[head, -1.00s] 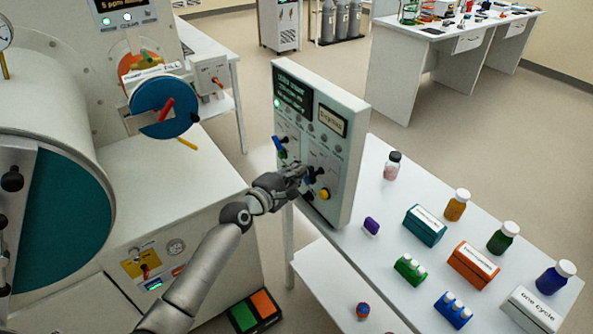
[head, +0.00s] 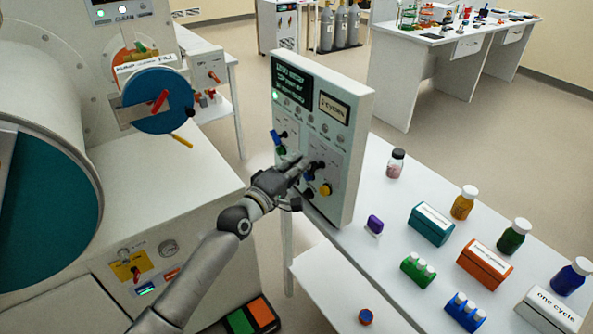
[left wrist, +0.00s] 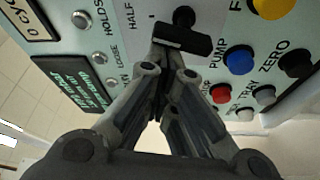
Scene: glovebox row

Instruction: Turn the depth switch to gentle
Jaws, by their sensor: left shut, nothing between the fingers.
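The control panel (head: 352,150) is an upright pale box with a dark screen, a small display and several knobs. My left gripper (head: 300,168) is close in front of its lower middle, with its fingers shut and empty. In the left wrist view a black knob with a bar handle (left wrist: 183,38) sits just beyond my left fingertips (left wrist: 160,66), beside the label HALF. Whether the fingertips touch it I cannot tell. No label reading gentle is legible. My right gripper is not in view.
Near the black knob are a blue button (left wrist: 238,60), a red button (left wrist: 221,94) and a yellow knob (head: 325,189). A white table (head: 390,215) beside the panel holds bottles and boxes. A large glovebox (head: 50,90) stands at the left.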

